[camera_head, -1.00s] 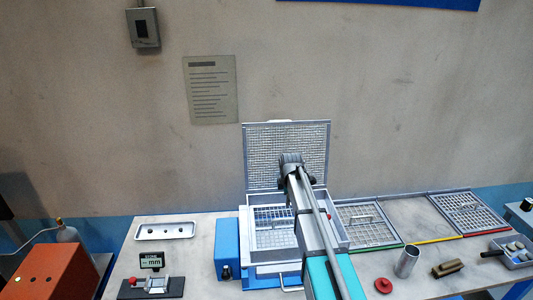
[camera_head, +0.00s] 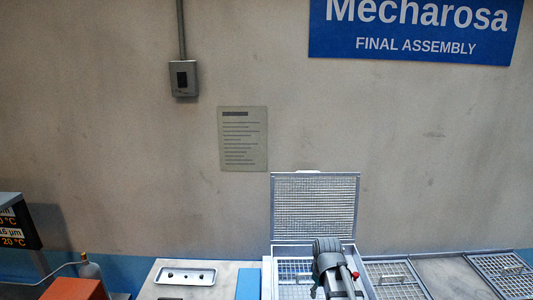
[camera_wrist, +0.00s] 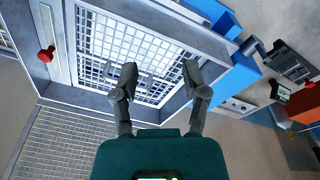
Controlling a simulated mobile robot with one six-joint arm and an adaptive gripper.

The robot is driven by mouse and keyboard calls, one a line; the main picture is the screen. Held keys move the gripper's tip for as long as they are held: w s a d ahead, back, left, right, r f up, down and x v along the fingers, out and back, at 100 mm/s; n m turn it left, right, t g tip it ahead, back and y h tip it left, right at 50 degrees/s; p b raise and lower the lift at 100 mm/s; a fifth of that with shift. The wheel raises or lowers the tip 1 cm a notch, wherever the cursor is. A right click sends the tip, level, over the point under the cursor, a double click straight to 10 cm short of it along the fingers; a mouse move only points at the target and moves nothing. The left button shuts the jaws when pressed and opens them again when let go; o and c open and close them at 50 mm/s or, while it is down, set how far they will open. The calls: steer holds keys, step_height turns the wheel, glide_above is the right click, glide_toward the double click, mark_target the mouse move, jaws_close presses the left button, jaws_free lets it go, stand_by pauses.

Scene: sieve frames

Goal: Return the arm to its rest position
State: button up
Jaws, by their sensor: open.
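My gripper (camera_wrist: 158,73) is open in the wrist view, its two dark fingers apart with nothing between them. Below it is a grey box (camera_wrist: 215,40) with a mesh sieve frame (camera_wrist: 95,45) and its handle inside. In the head view the same box (camera_head: 352,256) stands at the bottom centre with its mesh lid (camera_head: 315,208) open and upright. My arm (camera_head: 340,284) reaches over the box and covers part of its inside. The gripper's fingertips cannot be made out in the head view.
More sieve frames (camera_head: 393,274) and (camera_head: 505,270) lie to the right. A metal tray (camera_head: 187,274) and an orange box (camera_head: 75,289) are at left. A blue block (camera_head: 248,285) stands beside the box. The wall behind carries a switch box (camera_head: 183,79).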

steer(key=s+m, duration=0.5)
steer(key=s, duration=0.3)
step_height(320, 180, down, 13)
steer(key=s+g+b, duration=0.1)
steer(key=s+b, duration=0.2)
steer(key=b, duration=1)
steer(key=shift+a, duration=0.1)
steer(key=shift+c, duration=0.4)
